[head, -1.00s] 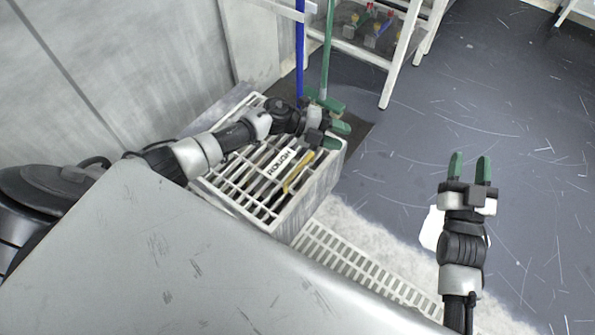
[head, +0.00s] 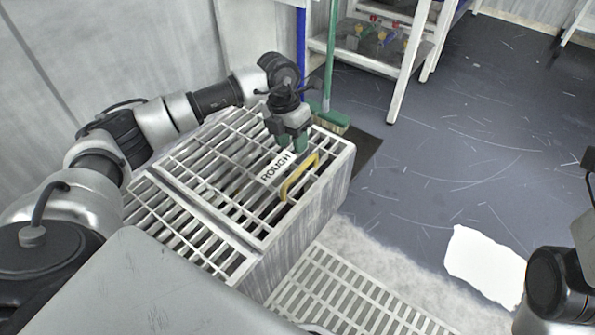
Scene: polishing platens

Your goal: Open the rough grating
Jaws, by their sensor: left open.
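The rough grating (head: 222,162) is a white slatted lid with a "ROUGH" label. It lies flat on top of a pale box. A yellow handle (head: 300,178) stands on it near its right side. My left gripper (head: 291,147) points down with green fingertips just above the grating, by the label and a little behind the handle. It is open and empty, and appears apart from the handle. My right arm shows at the right edge, but its fingers are out of view.
A second slatted section (head: 168,222) lies beside the rough grating at the left. A green broom (head: 331,118) stands behind the box. A metal surface (head: 150,290) fills the lower left. A floor grate (head: 335,295) and a white sheet (head: 485,265) lie on the floor.

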